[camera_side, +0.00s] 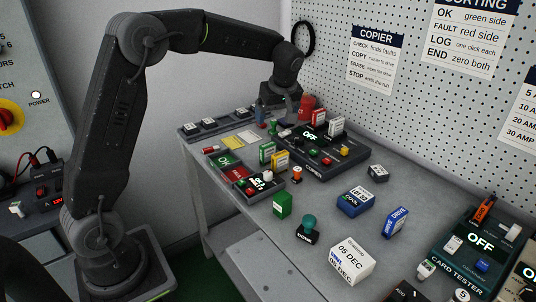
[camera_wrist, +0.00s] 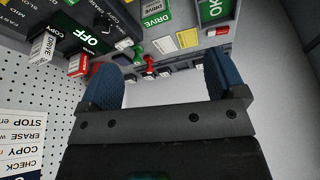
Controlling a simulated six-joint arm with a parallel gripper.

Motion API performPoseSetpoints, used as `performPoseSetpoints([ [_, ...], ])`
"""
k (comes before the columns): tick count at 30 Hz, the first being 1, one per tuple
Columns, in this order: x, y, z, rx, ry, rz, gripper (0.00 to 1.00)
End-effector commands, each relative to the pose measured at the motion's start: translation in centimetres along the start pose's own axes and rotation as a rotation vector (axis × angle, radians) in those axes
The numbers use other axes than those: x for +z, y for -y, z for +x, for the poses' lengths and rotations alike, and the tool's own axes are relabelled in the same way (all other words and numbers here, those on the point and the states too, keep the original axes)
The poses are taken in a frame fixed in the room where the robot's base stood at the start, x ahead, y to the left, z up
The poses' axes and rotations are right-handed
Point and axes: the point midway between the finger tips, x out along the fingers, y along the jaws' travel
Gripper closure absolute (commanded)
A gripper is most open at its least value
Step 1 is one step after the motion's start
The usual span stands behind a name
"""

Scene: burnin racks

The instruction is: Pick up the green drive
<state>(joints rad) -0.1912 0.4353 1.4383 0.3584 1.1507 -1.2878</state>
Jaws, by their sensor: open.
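A green drive (camera_side: 267,153) with a pale label stands upright left of the copier in the side view, beside a yellow drive (camera_side: 281,161). A green block labelled DRIVE (camera_wrist: 155,16) shows at the top of the wrist view. A separate plain green block (camera_side: 283,205) stands nearer the table front. My gripper (camera_wrist: 160,78) is open and empty, its two blue fingers wide apart. In the side view it is over the far end of the table, beyond the green drive and apart from it; its fingertips are partly hard to make out there.
The copier (camera_side: 312,171), reading OFF, has a red item (camera_side: 306,107) and a white drive (camera_side: 337,127) at its back. A red and green tray (camera_side: 237,173), a blue drive (camera_side: 396,222), a stamp (camera_side: 308,230) and a white box (camera_side: 347,262) stand around. A pegboard wall (camera_side: 430,110) borders the table.

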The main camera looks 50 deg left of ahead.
Motion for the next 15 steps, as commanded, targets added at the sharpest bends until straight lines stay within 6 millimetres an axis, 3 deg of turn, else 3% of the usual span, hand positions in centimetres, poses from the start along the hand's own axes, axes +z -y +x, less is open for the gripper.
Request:
performPoseSetpoints([
  [1,-0.7,-0.8,1.7,-0.025,-0.007,-0.053,0.11],
  [3,-1.4,-1.5,3.2,-0.049,-0.019,-0.118,0.11],
  [11,-2.3,-2.3,6.2,-0.08,-0.038,-0.209,0.11],
  [15,-2.3,-2.0,8.8,-0.081,-0.037,-0.207,0.11],
])
